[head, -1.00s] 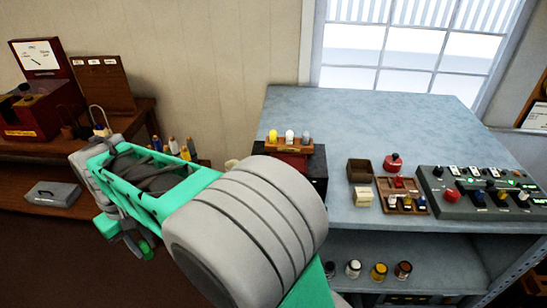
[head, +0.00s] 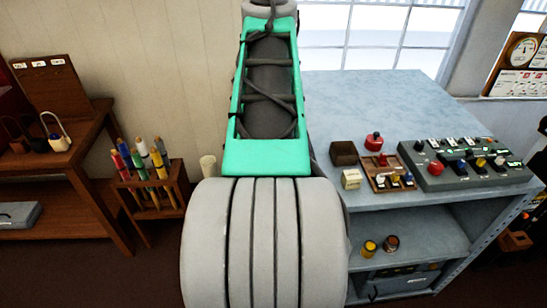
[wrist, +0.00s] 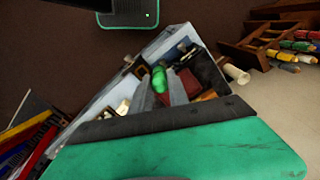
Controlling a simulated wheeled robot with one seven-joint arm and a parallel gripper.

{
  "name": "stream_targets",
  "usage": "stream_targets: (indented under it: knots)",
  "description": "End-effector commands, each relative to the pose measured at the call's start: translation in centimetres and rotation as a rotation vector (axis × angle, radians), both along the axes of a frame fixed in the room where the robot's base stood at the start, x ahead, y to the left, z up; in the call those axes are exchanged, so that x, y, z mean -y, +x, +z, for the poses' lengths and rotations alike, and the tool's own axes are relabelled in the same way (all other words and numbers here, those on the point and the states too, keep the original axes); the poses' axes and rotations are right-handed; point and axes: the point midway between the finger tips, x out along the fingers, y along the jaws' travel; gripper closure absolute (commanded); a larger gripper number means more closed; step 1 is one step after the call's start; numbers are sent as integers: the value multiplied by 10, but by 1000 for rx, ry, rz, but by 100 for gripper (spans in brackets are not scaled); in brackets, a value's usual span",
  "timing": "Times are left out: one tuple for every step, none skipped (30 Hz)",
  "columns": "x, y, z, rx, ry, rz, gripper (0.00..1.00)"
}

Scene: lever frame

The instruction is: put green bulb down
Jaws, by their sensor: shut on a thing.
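The green bulb (wrist: 159,78) shows in the wrist view, held upright in the picture at the tips of my gripper (wrist: 163,92). My gripper is shut on it. Behind the bulb in the wrist view are a reddish-brown block (wrist: 190,84) and dark box-like parts; I cannot tell whether the bulb touches any of them. In the head view my gripper and the bulb are out of sight. My raised arm there hides the left part of the blue-grey bench (head: 385,100).
On the bench's right are a switch panel (head: 465,162), a small tray (head: 393,180), a dark open box (head: 343,153) and a red knob-topped item (head: 374,141). Jars (head: 369,248) stand on the shelf below. A rack of coloured rolls (head: 150,190) stands left. The bench's back middle is clear.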

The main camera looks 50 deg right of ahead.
Motion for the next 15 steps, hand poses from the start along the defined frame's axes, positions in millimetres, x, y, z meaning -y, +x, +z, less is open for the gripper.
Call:
stream_targets:
  knots:
    - [10, -22, 10, 2, -4, -90, 100]
    - [13, -33, 16, 2, -2, -138, 100]
    - [17, -46, 22, 2, -1, -190, 100]
    - [19, -54, 26, 1, -2, -225, 100]
    - [20, -60, 30, 1, -2, -253, 100]
    - [21, -67, 33, 0, 0, -281, 100]
    - [22, -71, 35, 0, 0, -298, 100]
    - [22, -72, 36, -1, 1, -308, 100]
    - [24, -70, 36, -1, 2, -315, 100]
    - [26, -67, 35, -3, 4, -315, 100]
    - [28, -62, 33, -3, 5, -315, 100]
    - [32, -53, 29, -3, 5, -313, 100]
    - [36, -45, 26, -4, 6, -311, 100]
    - [39, -37, 23, -4, 6, -311, 100]
    - [45, -27, 18, -4, 6, -310, 100]
